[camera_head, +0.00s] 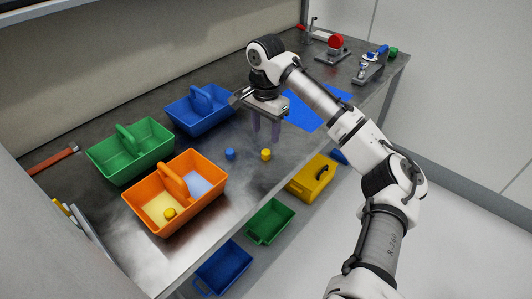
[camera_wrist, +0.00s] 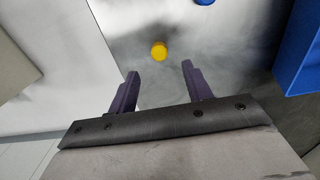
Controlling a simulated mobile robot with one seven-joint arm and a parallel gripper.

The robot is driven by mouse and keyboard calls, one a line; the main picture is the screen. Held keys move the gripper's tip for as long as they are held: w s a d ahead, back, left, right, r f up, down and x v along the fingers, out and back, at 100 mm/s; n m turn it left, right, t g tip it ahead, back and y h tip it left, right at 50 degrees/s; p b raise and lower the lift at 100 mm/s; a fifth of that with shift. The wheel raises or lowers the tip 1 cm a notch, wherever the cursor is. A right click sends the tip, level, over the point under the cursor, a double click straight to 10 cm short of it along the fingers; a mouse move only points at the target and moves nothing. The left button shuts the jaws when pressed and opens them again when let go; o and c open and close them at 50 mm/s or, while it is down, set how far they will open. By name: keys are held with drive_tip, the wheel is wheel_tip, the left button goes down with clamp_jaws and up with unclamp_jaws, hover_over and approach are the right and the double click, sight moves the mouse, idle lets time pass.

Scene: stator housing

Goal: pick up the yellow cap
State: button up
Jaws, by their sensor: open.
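The yellow cap (camera_head: 266,154) lies on the metal bench, near its front edge. In the wrist view the yellow cap (camera_wrist: 159,51) shows just beyond the fingertips, roughly centred between them. My gripper (camera_head: 266,138) is open and empty, with its fingers pointing down above the bench near the cap. In the wrist view the two purple fingers of my gripper (camera_wrist: 160,70) are apart, with nothing between them.
A blue cap (camera_head: 230,154) lies left of the yellow one. An orange tote (camera_head: 203,217) with another yellow piece (camera_head: 170,213) inside, a green tote (camera_head: 105,160) and a blue tote (camera_head: 188,125) stand on the bench. A blue mat (camera_head: 318,108) lies behind the gripper.

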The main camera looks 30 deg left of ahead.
sight(266, 151)
drive_tip(key=shift+d+f+p, duration=0.1)
drive_tip(key=shift+f+p, duration=0.9)
drive_tip(key=shift+f, duration=2.7)
drive_tip(key=c, duration=1.1)
